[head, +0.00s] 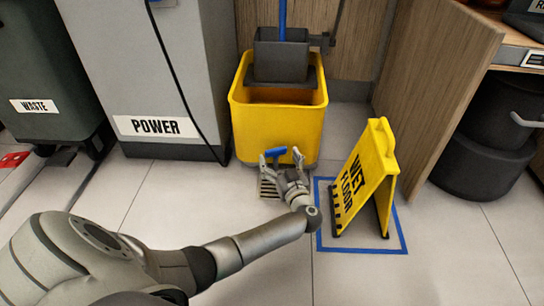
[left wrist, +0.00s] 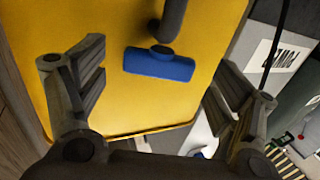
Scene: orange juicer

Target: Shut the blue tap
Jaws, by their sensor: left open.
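The blue tap (head: 276,151) is at the front of the yellow bucket (head: 247,117), low down near the floor. In the left wrist view the blue tap (left wrist: 160,65) is a short bar lying nearly crosswise, attached to a dark spout (left wrist: 173,18). My left gripper (head: 281,157) is open and empty in front of the bucket. In the left wrist view the two fingers of the left gripper (left wrist: 160,82) stand either side of the tap, apart from it. How far the tap lies beyond the fingertips is hard to tell. My right gripper is not in view.
A floor grate (head: 268,189) lies below the left gripper. A yellow wet floor sign (head: 366,172) stands inside a blue floor outline, close right of my left arm. A grey POWER cabinet (head: 155,75) with a black cable stands left of the bucket. Floor at front right is clear.

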